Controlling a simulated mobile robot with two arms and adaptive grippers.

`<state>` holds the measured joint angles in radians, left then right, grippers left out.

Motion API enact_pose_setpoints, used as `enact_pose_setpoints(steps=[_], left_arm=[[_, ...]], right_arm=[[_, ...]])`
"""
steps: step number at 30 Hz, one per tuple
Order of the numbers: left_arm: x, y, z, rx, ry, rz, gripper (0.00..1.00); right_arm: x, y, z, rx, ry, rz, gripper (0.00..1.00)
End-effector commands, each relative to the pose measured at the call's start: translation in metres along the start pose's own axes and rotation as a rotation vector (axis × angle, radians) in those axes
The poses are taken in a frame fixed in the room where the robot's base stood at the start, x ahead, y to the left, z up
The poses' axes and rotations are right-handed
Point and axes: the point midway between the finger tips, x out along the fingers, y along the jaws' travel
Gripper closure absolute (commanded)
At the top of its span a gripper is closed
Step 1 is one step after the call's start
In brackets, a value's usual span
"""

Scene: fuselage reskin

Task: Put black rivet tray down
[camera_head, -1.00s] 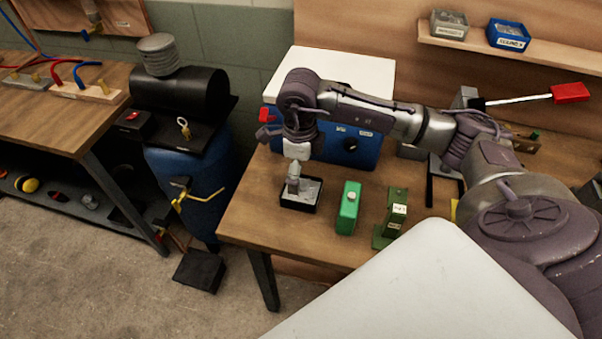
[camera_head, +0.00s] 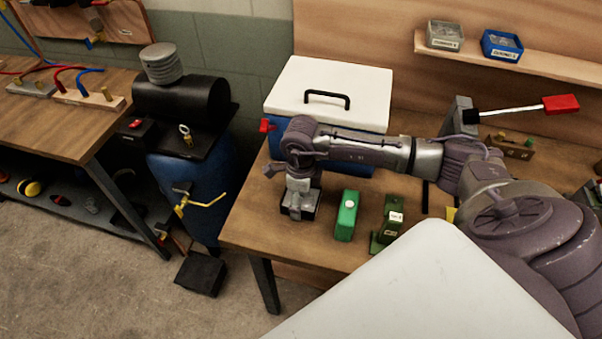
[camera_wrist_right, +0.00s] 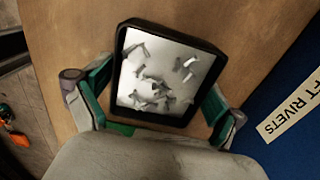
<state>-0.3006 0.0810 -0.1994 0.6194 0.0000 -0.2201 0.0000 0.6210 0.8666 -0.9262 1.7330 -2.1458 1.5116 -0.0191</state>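The black rivet tray (camera_head: 309,209) is a small black-rimmed square tray standing near the front left edge of the wooden bench. In the right wrist view the tray (camera_wrist_right: 122,85) has a pale inside with several loose silver rivets. My right gripper (camera_head: 299,203) is directly over it, pointing down. In the wrist view its green-padded fingers (camera_wrist_right: 158,90) are spread wide, one on each side of the tray; I see a narrow gap on the left, and contact on the right is unclear. My left gripper is not in view.
A green box (camera_head: 346,215) and a dark green bracket (camera_head: 390,218) stand right of the tray. A blue container with a white lid (camera_head: 350,85) is behind it. A blue barrel (camera_head: 185,180) is left of the bench. Blue and grey bins sit on the shelf (camera_head: 530,69).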

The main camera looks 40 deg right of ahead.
Motion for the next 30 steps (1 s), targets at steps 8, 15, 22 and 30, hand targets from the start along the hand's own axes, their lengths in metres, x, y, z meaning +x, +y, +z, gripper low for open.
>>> enact_pose_setpoints(steps=[8,15,22,30], left_arm=[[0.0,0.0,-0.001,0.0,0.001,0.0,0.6],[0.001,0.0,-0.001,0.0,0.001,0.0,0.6],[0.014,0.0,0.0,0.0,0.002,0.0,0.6],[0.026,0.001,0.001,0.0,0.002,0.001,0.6]], right_arm=[[-0.001,0.0,0.0,0.0,-0.001,-0.001,0.58],[-0.004,-0.001,0.001,0.0,-0.002,-0.002,0.61],[-0.038,-0.002,0.002,-0.001,-0.006,-0.005,0.61],[-0.087,-0.002,0.001,0.0,-0.004,-0.004,0.61]])
